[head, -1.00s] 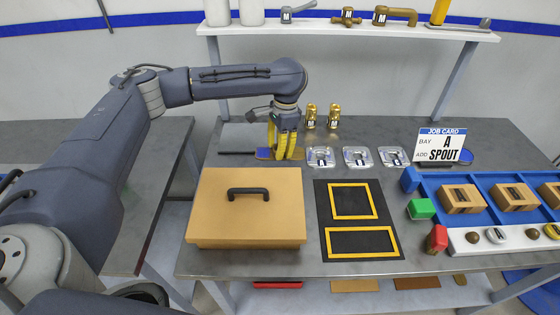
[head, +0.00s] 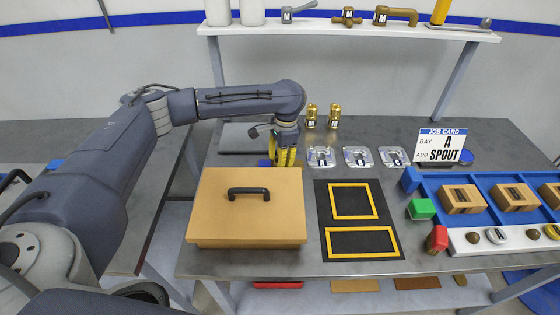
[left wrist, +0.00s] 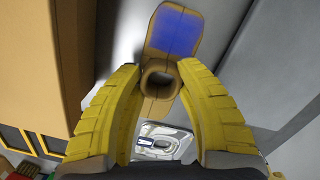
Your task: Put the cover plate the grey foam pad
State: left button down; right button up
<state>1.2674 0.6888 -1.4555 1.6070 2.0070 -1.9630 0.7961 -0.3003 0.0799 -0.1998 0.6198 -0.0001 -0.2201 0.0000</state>
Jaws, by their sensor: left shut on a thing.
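Several silver square plates lie in a row on the table; the left one (head: 321,156), the middle one (head: 357,156) and the right one (head: 393,156) look like cover plates. A flat grey slab (head: 240,137), which looks like the foam pad, lies at the back left, partly behind my arm. My left gripper (head: 284,163) is behind the tan box, left of the plates. In the left wrist view its yellow fingers are shut on a tan piece (left wrist: 158,78) with a ring and a blue face. A silver plate (left wrist: 160,143) shows beyond the fingers. My right gripper is out of view.
The tan lidded box (head: 247,210) with a black handle stands in front of the gripper. A black mat (head: 324,215) with yellow frames lies to its right. Gold cans (head: 311,117), a job card (head: 441,146) and a blue tray (head: 432,183) stand around.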

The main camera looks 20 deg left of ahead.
pick_arm(q)
jog(key=c, duration=0.9)
grip_release()
jog(key=shift+f, duration=0.1)
notch_tip(320, 180, up, 11)
jog(key=w, duration=0.1)
jog(key=shift+d, duration=0.35)
jog(key=shift+o, duration=0.8)
jog(key=shift+r, duration=0.6)
